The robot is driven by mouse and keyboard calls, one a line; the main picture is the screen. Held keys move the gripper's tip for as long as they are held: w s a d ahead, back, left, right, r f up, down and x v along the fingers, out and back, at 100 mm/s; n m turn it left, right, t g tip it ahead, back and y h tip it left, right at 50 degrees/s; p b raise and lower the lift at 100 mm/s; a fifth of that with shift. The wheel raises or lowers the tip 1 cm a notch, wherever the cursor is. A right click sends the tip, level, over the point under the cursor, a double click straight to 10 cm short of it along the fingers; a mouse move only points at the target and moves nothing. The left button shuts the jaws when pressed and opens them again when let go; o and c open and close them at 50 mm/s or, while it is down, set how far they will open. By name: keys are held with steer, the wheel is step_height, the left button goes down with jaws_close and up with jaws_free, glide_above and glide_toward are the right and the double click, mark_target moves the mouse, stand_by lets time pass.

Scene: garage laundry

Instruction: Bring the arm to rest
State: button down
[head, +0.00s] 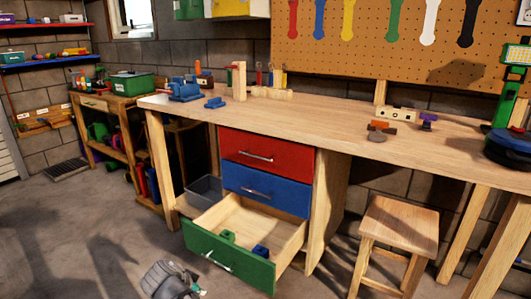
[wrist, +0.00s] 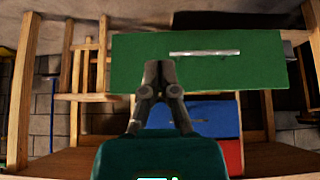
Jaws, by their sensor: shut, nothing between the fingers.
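My gripper (wrist: 159,72) is shut and empty, its two fingertips together in the wrist view. It overlaps the front of the green drawer (wrist: 215,75) in that view, which looks upside down; I cannot tell the gap between them. In the head view part of my grey arm end (head: 172,281) shows at the bottom edge, left of the drawer front and apart from it in the picture. The green drawer (head: 228,262) is pulled open, with a small green piece (head: 228,237) and a small blue piece (head: 260,250) inside.
The red drawer (head: 262,152) and blue drawer (head: 264,188) above are shut. The workbench (head: 330,120) carries blue tools (head: 185,92) and wooden parts. A wooden stool (head: 400,225) stands right of the drawers. A grey bin (head: 205,190) sits behind on the left. Floor at left is clear.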

steer(key=s+d+n+g+y+p, duration=0.2)
steer(key=d+n+g+y+p, duration=0.3)
steer(key=d, duration=3.1)
step_height(320, 180, up, 38)
steer(key=n+h+p, duration=0.1)
steer(key=p, duration=3.4)
steer(key=shift+w+d+f+g+p, duration=0.15)
steer(key=shift+w+f+g+p, duration=0.1)
steer(key=shift+g+p, duration=0.15)
